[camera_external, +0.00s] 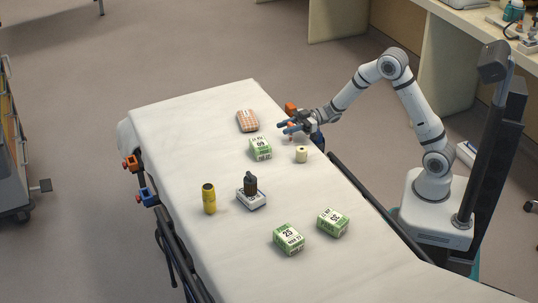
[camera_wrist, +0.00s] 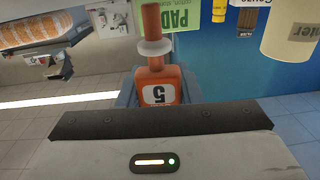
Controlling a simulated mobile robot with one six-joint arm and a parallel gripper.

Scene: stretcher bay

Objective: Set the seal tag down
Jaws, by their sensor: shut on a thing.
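The seal tag (camera_wrist: 157,88) is orange with a dark 5 on a white label, a pale collar and an orange stem. It sits between the jaws in the wrist view. My gripper (camera_external: 286,127) is shut on it, above the far right part of the stretcher's white sheet (camera_external: 170,150). In the external view the tag is only a small orange speck at the blue fingers. I cannot tell from these frames exactly how high it is above the sheet.
Near my gripper are a checked orange pack (camera_external: 247,120), a green box (camera_external: 260,148) and a cream roll (camera_external: 301,154). Nearer the camera are a yellow cylinder (camera_external: 209,199), a dark bottle (camera_external: 250,184) on a white box, and two green boxes (camera_external: 288,239). Clear sheet lies between.

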